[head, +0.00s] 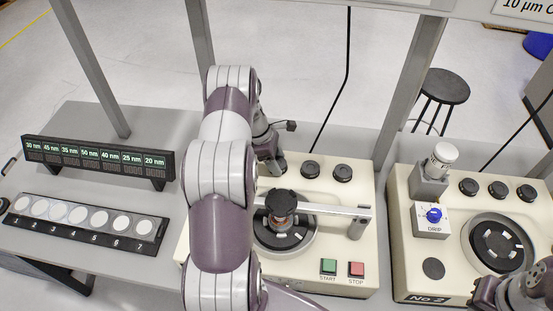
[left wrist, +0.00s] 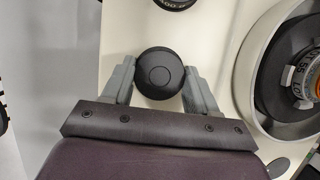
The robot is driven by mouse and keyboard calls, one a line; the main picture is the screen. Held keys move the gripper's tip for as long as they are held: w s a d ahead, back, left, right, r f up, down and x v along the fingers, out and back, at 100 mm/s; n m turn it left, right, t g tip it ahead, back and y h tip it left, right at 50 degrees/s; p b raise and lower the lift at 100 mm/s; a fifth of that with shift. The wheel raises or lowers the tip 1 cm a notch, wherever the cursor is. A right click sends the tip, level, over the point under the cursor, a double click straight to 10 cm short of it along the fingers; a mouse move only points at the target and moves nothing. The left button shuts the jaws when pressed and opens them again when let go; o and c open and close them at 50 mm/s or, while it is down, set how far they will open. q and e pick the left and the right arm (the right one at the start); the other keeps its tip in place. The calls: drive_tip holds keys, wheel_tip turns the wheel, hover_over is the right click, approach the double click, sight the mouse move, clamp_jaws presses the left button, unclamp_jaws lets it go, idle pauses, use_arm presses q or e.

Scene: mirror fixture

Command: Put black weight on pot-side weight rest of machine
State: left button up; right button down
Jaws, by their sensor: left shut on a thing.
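My left gripper (head: 273,158) is at the back left of the nearer cream machine (head: 345,268), partly hidden by my own arm. In the left wrist view its two grey fingers stand on either side of a round black weight (left wrist: 158,73), shut on it, over the cream top near its edge. I cannot tell whether the weight touches the machine. Two more black weights (head: 310,168) (head: 342,173) sit along the machine's back. The front left of its top is hidden behind my arm. Part of my right arm or gripper shows at the bottom right corner; its fingertips are not clear.
A second machine (head: 410,285) stands at right. A numbered sample rack (head: 85,219) and a label stand (head: 97,158) are at left. Grey frame posts rise behind.

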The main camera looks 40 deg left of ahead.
use_arm(q)
drive_tip(key=o, duration=1.4)
drive_tip(key=shift+f, duration=0.1)
